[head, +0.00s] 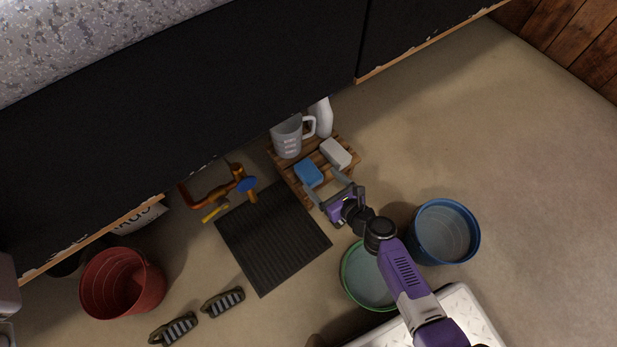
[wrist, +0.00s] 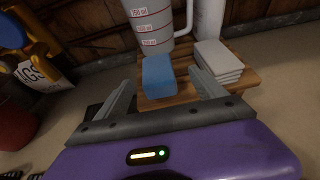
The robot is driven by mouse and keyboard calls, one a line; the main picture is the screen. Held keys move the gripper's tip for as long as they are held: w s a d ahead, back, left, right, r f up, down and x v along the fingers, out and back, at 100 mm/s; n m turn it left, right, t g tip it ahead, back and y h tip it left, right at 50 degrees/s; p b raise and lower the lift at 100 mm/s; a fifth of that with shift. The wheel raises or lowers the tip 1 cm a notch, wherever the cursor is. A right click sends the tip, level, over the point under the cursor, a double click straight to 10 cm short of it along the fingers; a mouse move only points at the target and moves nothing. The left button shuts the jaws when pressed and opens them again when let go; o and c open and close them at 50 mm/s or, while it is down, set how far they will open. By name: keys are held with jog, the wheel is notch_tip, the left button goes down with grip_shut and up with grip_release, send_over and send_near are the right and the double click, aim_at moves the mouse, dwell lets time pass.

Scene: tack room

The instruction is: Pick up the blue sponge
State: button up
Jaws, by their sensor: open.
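The blue sponge (head: 309,173) lies on a small slatted wooden stand (head: 312,199) below the dark cabinet front. In the wrist view the blue sponge (wrist: 158,77) sits on the wooden slats, ahead of my gripper and between the lines of its two fingers. My gripper (head: 330,189) is open and empty, at the near edge of the stand, close to the sponge. In the wrist view my gripper (wrist: 162,88) shows its grey fingers spread to either side. I cannot tell whether either finger touches the sponge.
On the stand, a measuring jug (head: 288,137) and a white bottle (head: 322,117) stand behind the sponge; a pale stacked block (head: 335,153) lies to its right. A black ribbed mat (head: 272,238), green tub (head: 368,275), blue bucket (head: 443,232) and red bucket (head: 122,283) are around.

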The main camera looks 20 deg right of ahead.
aim_at(310, 172)
jog(key=b+x, duration=0.1)
jog(key=x, duration=0.1)
jog(key=b+x, duration=0.1)
jog(key=x, duration=0.2)
jog(key=b+x, duration=0.1)
jog(key=x, duration=0.1)
jog(key=shift+w+a+r, duration=0.1)
jog(key=shift+w+a, duration=0.1)
jog(key=shift+a, duration=0.15)
jog(key=shift+c, duration=0.2)
jog(key=c, duration=1)
